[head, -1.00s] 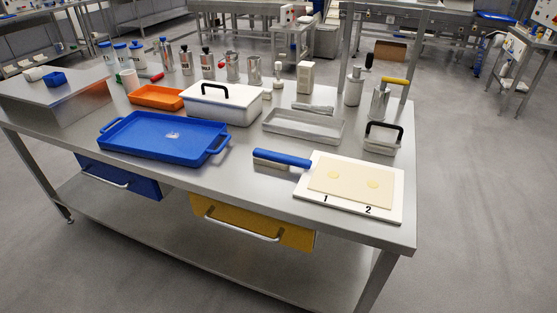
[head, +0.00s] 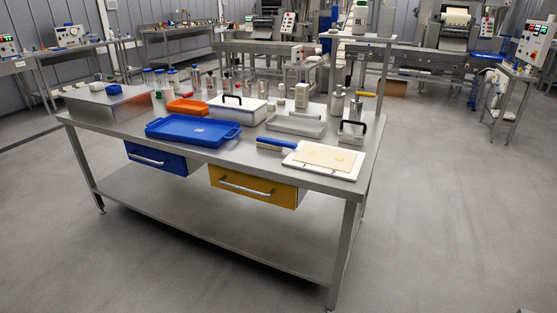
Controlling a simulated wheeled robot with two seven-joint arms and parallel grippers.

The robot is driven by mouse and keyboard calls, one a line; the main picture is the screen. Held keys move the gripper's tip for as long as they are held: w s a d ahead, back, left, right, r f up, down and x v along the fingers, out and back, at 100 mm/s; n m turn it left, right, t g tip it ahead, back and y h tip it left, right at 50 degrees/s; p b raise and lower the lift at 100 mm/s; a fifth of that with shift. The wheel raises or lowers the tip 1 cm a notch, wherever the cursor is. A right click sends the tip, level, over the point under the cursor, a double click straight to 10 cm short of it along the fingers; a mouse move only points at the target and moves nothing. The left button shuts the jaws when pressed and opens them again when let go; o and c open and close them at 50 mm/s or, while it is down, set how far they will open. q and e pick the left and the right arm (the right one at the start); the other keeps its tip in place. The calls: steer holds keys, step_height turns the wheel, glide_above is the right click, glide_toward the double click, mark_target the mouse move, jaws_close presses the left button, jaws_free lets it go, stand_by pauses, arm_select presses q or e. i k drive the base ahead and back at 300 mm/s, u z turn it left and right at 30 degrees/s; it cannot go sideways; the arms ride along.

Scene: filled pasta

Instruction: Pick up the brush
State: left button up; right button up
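A brush with a blue handle (head: 283,142) lies on the steel table, at the left edge of a white board (head: 340,171). A flat sheet of pale dough (head: 322,155) with small filling mounds lies on the board. Neither of my grippers is in view.
The steel table (head: 229,260) also holds a blue tray (head: 190,141), an orange tray (head: 187,106), a white lidded box (head: 238,113), a grey tray (head: 296,131) and a black-handled tool (head: 351,135). Blue and yellow drawers (head: 252,193) hang below. Floor in front is clear.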

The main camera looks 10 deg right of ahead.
mark_target(266, 143)
steer(key=u, duration=0.7)
steer(key=i, duration=1.55)
steer(key=z, duration=0.75)
steer(key=i, duration=0.5)
steer(key=z, duration=0.55)
